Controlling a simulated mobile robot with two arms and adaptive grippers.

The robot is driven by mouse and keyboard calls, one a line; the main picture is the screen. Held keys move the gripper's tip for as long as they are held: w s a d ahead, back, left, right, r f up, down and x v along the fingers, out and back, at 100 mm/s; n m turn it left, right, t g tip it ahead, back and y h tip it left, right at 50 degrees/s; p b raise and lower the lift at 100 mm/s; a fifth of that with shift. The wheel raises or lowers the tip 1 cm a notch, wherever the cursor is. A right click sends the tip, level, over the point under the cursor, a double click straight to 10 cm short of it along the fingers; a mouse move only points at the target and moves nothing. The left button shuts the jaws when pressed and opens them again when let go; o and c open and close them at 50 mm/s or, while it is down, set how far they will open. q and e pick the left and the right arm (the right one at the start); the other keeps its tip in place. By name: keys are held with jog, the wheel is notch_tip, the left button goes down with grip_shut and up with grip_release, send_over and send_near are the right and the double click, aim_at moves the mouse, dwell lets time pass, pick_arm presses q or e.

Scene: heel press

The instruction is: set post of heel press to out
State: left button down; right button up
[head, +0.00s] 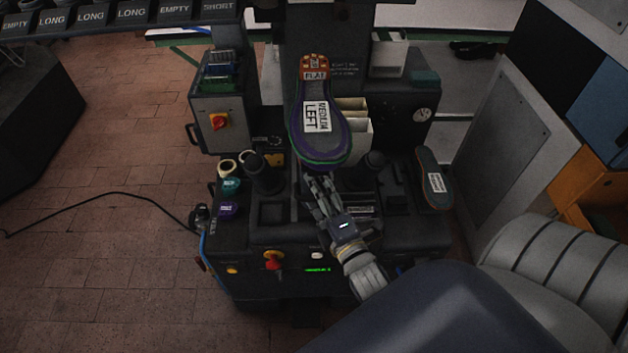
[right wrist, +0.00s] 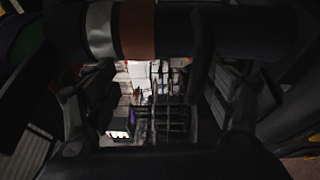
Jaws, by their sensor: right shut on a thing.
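The heel press (head: 300,235) is a dark machine in the middle of the head view. A large sole labelled "MEDIUM LEFT" (head: 322,140) is held upright on it, with an orange "FLAT" heel piece (head: 315,68) at the top. My right gripper (head: 322,183) is at the press just below this sole, shut on what seems to be the post. In the right wrist view a dark round bar, seemingly the post (right wrist: 240,32), crosses the top, with a silver and a copper band. The grip itself is partly hidden. My left gripper is out of view.
Dark knobs (head: 375,162) stand either side of my gripper. A smaller labelled sole (head: 435,180) leans at the right of the press. A red switch (head: 273,259) is on the front, and a control box (head: 220,120) stands at the left. Brick floor (head: 110,270) is open at left.

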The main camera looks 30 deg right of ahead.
jog(key=shift+s+a+r+t, duration=0.15)
jog(key=shift+s+r, duration=0.25)
jog(key=shift+s, duration=0.25)
jog(key=shift+s+a+r+t, duration=0.15)
jog(key=shift+s+r, duration=0.25)
jog(key=shift+s, duration=0.2)
jog(key=shift+c, duration=0.7)
jog(key=s, duration=0.3)
jog(key=shift+s+a+r, duration=0.2)
jog(key=shift+s+a, duration=0.05)
jog(key=shift+a, duration=0.1)
jog(key=c, duration=0.4)
jog(key=shift+s+a+f, duration=0.2)
jog(key=shift+s+f, duration=0.1)
jog(key=shift+s, duration=0.65)
jog(key=shift+s+a+f, duration=0.2)
jog(key=shift+s+f, duration=0.15)
jog(key=shift+s, duration=0.6)
jog(key=shift+s+a+f, duration=0.2)
jog(key=shift+s+f, duration=0.1)
jog(key=shift+s, duration=0.65)
jog(key=shift+w, duration=0.1)
